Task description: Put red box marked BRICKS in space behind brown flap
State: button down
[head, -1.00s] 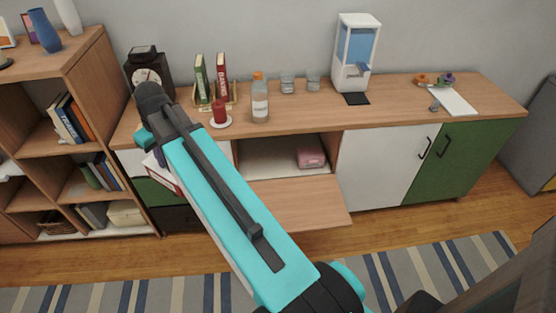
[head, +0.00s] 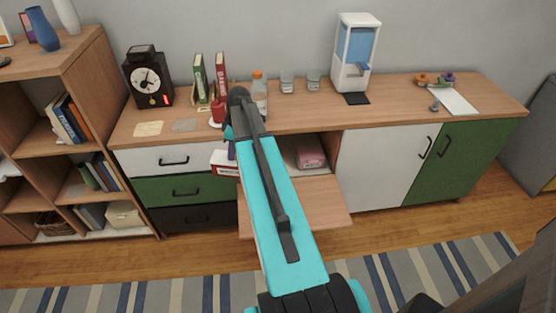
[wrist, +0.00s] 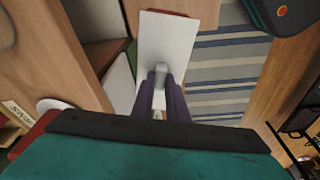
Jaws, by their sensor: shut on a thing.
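The box marked BRICKS (head: 226,170) shows in the head view as a white top above a red side with white lettering, just left of the open compartment. Part of it is hidden by my arm. In the wrist view its pale face (wrist: 178,38) fills the upper middle, with a red edge at the far end. The brown flap (head: 310,203) hangs open, folded down and outward. The space behind it (head: 285,146) is open, with a pink box (head: 310,157) inside at right.
Drawers (head: 175,190) lie left of the opening, white and green doors (head: 385,168) right. My arm hides the opening's left part.

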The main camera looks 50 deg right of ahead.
jog(key=s+d+f+n, duration=0.1)
jog(key=s+d+f, duration=0.3)
jog(key=d, duration=0.3)
jog(key=s+d+f+n, duration=0.2)
jog(key=s+d+f, duration=0.2)
jog(key=d+f, duration=0.2)
jog(key=shift+s+d+b, duration=0.3)
jog(key=shift+d+b, duration=0.15)
jog(key=shift+d, duration=0.75)
jog(key=shift+y, duration=0.3)
jog(key=shift+f, duration=0.1)
jog(key=s+d+b+x, duration=0.1)
jog(key=b+x, duration=0.4)
jog(key=x, duration=0.4)
jog(key=shift+s+d+f, duration=0.15)
jog(key=shift+d+f, duration=0.1)
jog(key=shift+f, duration=0.2)
jog(key=shift+f, duration=0.1)
dwell(0.3)
jog(key=c, duration=1.7)
grip_release()
